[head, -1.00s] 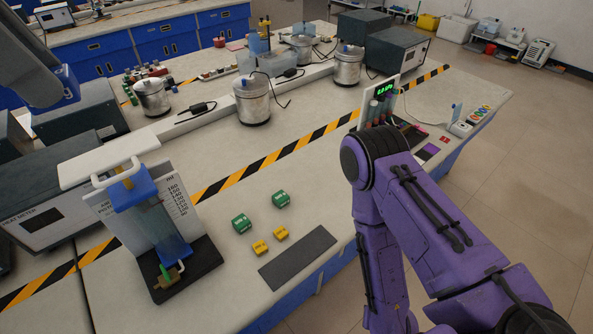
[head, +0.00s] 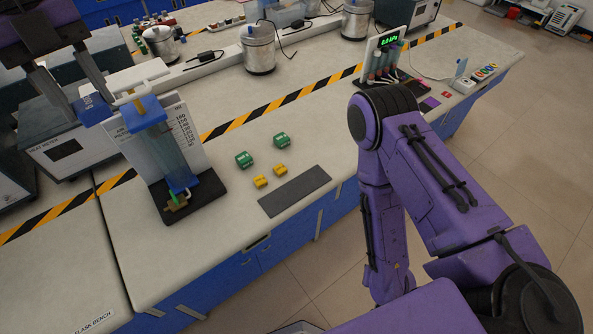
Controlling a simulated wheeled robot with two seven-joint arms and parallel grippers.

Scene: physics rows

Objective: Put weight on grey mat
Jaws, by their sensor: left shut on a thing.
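The grey mat (head: 295,191) is a dark rectangle lying bare near the bench's front edge, right of centre. My left gripper (head: 88,106) is at the upper left, its fingers pointing down. Two green weights (head: 244,159) (head: 281,140) and two yellow weights (head: 260,182) (head: 281,170) stand on the bench just behind and left of the mat. My right gripper is not in view; only my purple right arm shows.
A syringe apparatus (head: 176,163) with a scale board and black base stands between the left gripper and the mat. A grey heat meter box (head: 67,150) is behind it. The bench before the apparatus is clear.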

